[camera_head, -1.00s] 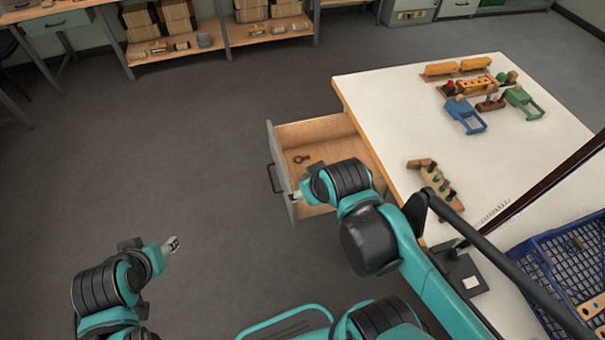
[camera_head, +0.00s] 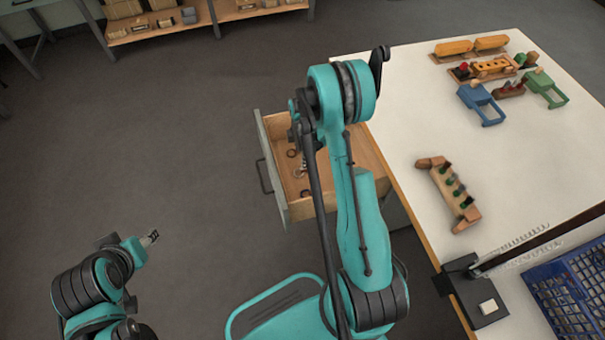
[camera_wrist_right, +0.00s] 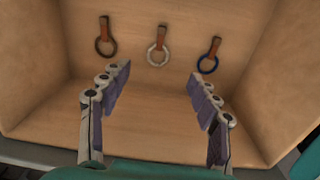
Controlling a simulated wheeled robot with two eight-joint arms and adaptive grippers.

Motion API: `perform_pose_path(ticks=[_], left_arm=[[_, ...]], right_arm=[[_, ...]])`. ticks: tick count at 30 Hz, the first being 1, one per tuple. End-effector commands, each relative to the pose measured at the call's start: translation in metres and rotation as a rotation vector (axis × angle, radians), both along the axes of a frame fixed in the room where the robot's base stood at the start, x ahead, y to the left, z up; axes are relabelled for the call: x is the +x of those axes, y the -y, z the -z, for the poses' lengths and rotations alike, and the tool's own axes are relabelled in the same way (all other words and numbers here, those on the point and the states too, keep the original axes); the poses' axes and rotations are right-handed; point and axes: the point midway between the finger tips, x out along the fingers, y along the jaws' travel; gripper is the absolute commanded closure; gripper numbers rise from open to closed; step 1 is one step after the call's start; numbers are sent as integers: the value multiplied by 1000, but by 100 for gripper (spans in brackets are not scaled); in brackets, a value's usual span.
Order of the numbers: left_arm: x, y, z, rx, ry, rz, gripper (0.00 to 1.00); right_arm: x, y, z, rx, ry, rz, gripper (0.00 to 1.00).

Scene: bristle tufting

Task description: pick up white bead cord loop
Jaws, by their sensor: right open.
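The white bead cord loop (camera_wrist_right: 157,57), a pale ring with a brown tab, lies in the open drawer (camera_head: 279,130). It is between a dark loop (camera_wrist_right: 106,48) and a blue loop (camera_wrist_right: 207,64), each with a brown tab. In the head view the white loop (camera_head: 299,172) shows beside my right arm. My right gripper (camera_wrist_right: 157,85) is open and empty inside the drawer. In the wrist view its fingers spread below the loops, with the white loop centred beyond the gap. My left gripper (camera_head: 151,237) is over the floor, away from the drawer; its jaws are too small to judge.
The drawer's wooden walls enclose the right gripper. The white table (camera_head: 400,110) carries a wooden block with pegs (camera_head: 450,195), a blue frame (camera_head: 482,103), a green frame (camera_head: 545,88) and yellow pieces (camera_head: 455,48). A blue crate (camera_head: 565,280) is at right. Floor left of the drawer is clear.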

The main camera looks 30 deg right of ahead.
Motion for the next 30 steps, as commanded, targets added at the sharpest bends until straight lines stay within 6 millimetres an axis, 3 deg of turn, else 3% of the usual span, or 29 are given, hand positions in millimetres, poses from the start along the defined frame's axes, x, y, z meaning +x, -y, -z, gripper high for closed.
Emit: perform_pose_path(ticks=[3, 14, 21, 29, 30], left_arm=[[0, 0, 3, 0, 0, 0, 52], [0, 0, 20, 0, 0, 0, 52], [0, 0, 42, 0, 0, 0, 52], [0, 0, 41, 0, 0, 0, 52], [0, 0, 41, 0, 0, 0, 52]], right_arm=[[-2, 4, 22, 5, -17, -41, 38], [0, 5, 61, 6, -22, -53, 38], [5, 5, 98, 6, -21, -51, 38], [5, 5, 102, 6, -21, -51, 38], [5, 5, 102, 6, -21, -51, 43]])
